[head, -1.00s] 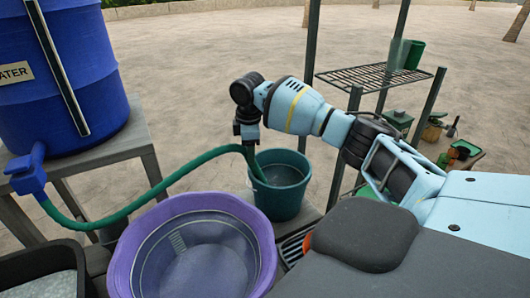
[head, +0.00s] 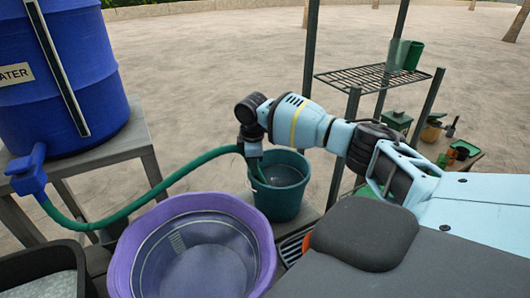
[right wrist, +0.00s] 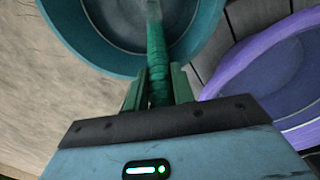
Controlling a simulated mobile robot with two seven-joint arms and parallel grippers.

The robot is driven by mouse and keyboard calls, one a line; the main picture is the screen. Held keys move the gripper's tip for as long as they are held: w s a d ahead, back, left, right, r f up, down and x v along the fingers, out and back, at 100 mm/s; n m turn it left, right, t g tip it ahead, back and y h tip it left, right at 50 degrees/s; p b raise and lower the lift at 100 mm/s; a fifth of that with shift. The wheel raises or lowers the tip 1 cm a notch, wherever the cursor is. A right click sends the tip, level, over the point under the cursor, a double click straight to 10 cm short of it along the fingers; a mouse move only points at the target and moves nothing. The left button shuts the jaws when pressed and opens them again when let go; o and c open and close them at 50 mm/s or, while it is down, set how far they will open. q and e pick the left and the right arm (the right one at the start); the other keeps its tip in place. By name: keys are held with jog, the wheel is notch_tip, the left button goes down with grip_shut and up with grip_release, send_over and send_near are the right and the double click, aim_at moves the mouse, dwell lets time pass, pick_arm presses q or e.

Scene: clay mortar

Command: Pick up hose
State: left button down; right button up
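The green hose (head: 150,192) runs from the tap of the blue water barrel (head: 62,95) in a curve to my right gripper (head: 252,153). My right gripper is shut on the hose near its free end, above the teal bucket (head: 284,202). In the right wrist view the hose (right wrist: 158,72) lies between the two green fingers (right wrist: 157,90) and points into the teal bucket (right wrist: 95,50). The hose tip is blurred there. My left gripper is in neither view.
A purple basin (head: 265,240) with a sieve-like inner bowl stands left of the teal bucket. A black tray (head: 28,262) is at the lower left. A metal rack (head: 365,76) with a green pot (head: 413,55) stands at the right. The paved ground behind is open.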

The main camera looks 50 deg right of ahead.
jog(key=shift+c, duration=1.3)
jog(key=shift+r, duration=0.1)
